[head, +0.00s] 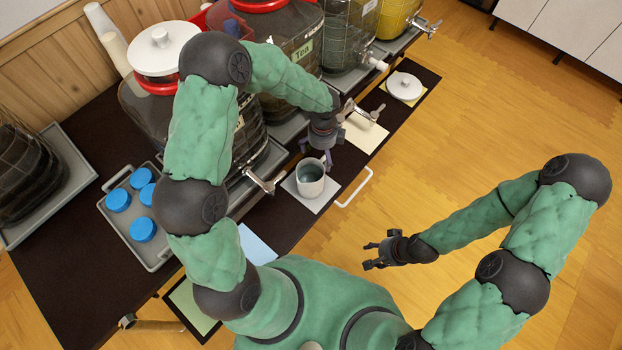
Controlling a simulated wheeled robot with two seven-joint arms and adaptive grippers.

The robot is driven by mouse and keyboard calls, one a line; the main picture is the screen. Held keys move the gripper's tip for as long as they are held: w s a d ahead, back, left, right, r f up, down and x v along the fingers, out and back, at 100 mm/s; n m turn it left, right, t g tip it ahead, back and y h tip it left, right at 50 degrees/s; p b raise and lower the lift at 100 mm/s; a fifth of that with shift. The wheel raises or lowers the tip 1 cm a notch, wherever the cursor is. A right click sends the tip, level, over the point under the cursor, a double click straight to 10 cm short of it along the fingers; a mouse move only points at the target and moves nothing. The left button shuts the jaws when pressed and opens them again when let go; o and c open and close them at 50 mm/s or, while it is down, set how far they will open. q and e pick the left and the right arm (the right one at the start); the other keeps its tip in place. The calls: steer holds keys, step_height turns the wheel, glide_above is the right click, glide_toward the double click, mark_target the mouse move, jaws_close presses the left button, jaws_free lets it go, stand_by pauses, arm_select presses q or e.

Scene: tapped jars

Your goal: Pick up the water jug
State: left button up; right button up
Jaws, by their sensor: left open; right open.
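A small grey-white jug (310,180) stands upright on a white square mat (327,192) near the table's front edge, with bluish-grey showing inside. It is the likeliest water jug; no label shows on it. My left gripper (316,153) is open at the jug's far rim, pointing down. One finger overlaps the rim in the picture; I cannot tell whether it touches. My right gripper (371,254) is open and empty, off the table over the wooden floor.
Tapped jars stand in a row behind, including one labelled Tea (297,45); a metal tap (264,181) juts out left of the jug. A grey tray (150,262) holds several blue lids. A white lid (404,86) lies at the right.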

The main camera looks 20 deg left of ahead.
mark_target(321, 160)
arm_select(q)
steer(key=shift+f+b, duration=1.4)
steer(key=shift+f, duration=1.25)
steer(key=shift+r, duration=0.1)
steer(key=shift+c, duration=0.3)
